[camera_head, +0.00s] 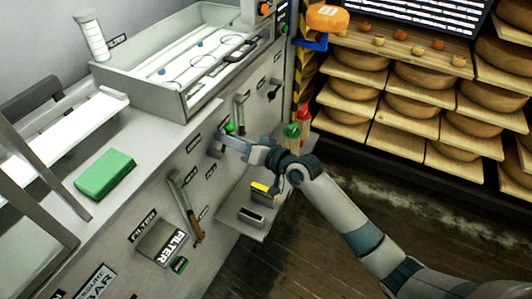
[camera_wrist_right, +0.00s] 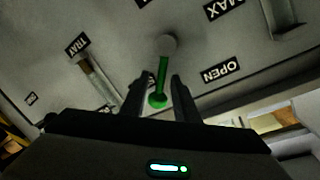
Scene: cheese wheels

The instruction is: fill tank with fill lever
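A lever with a green knob (camera_head: 230,127) sticks out of the grey machine's front panel, below the tank. In the right wrist view the green lever (camera_wrist_right: 162,72) runs from a round grey pivot down between my fingers. My right gripper (camera_head: 225,140) is at this lever, with its fingers (camera_wrist_right: 159,88) apart on either side of it. A gap shows beside the lever, so it does not look clamped. Whether this lever is labelled fill cannot be read. The open metal tank (camera_head: 183,105) on top holds a pale, bright surface. My left gripper is not in view.
Other levers (camera_head: 185,205) (camera_head: 240,100) line the panel, with a filter box (camera_head: 160,243) low down. A green block (camera_head: 105,174) lies on the ledge. Cheese shelves (camera_head: 410,145) stand at right.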

